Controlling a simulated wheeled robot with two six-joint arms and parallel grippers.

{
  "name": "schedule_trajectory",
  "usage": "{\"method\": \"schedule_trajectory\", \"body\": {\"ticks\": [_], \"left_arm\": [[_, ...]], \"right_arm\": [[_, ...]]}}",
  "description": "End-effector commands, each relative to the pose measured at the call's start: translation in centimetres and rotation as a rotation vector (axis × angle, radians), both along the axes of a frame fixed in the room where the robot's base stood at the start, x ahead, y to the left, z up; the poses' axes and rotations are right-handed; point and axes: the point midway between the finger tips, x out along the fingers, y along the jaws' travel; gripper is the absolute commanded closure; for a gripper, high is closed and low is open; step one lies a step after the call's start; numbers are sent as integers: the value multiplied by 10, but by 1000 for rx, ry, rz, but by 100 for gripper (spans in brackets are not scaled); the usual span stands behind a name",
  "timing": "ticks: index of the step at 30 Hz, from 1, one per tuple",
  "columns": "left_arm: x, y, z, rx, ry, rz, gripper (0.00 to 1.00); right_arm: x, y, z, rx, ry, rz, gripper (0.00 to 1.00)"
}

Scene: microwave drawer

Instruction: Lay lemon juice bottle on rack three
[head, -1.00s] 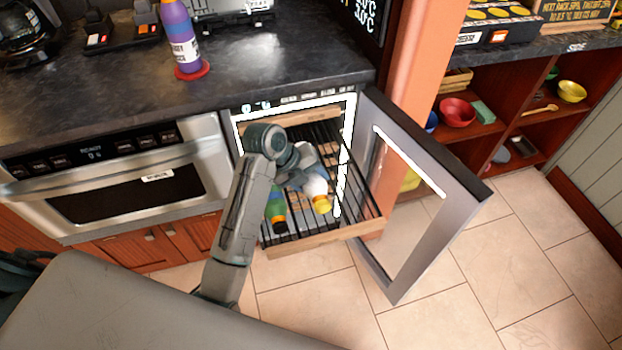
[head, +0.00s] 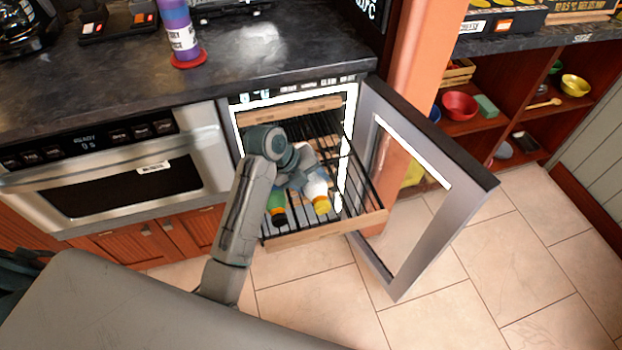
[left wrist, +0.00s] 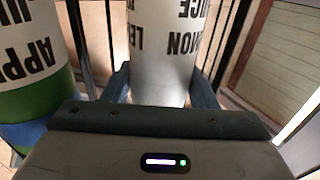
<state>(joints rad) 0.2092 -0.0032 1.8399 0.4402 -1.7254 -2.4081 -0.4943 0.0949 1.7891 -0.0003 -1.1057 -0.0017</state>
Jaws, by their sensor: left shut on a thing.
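The lemon juice bottle (head: 317,190), white with a yellow cap end, is at the pulled-out wire rack (head: 357,190) with the wooden front in the open cooler. Its white label with upside-down lettering fills the middle of the left wrist view (left wrist: 160,65). My left gripper (head: 297,170) is shut on this bottle, with one finger on each side of it in the left wrist view (left wrist: 163,88). Whether the bottle's underside touches the wires is hidden. My right gripper is not in view.
A green apple juice bottle (head: 277,205) lies on the rack close left of the lemon bottle; its label shows in the left wrist view (left wrist: 30,55). The open glass door (head: 430,180) stands to the right. The rack's right side is free.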

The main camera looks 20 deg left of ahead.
Motion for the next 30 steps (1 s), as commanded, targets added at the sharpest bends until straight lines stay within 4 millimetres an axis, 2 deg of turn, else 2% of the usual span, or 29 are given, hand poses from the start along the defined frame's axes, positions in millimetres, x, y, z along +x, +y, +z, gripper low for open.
{"method": "schedule_trajectory", "body": {"ticks": [8,9,12,26,30], "left_arm": [[-1,0,-4,0,7,0,84],[-1,0,-4,0,8,0,44],[-2,0,-5,0,8,0,24],[-4,3,-10,9,22,0,22],[-5,5,-6,12,20,2,22]], "right_arm": [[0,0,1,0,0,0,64],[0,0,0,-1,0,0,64],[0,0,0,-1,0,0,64],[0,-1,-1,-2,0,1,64],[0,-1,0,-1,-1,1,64]]}}
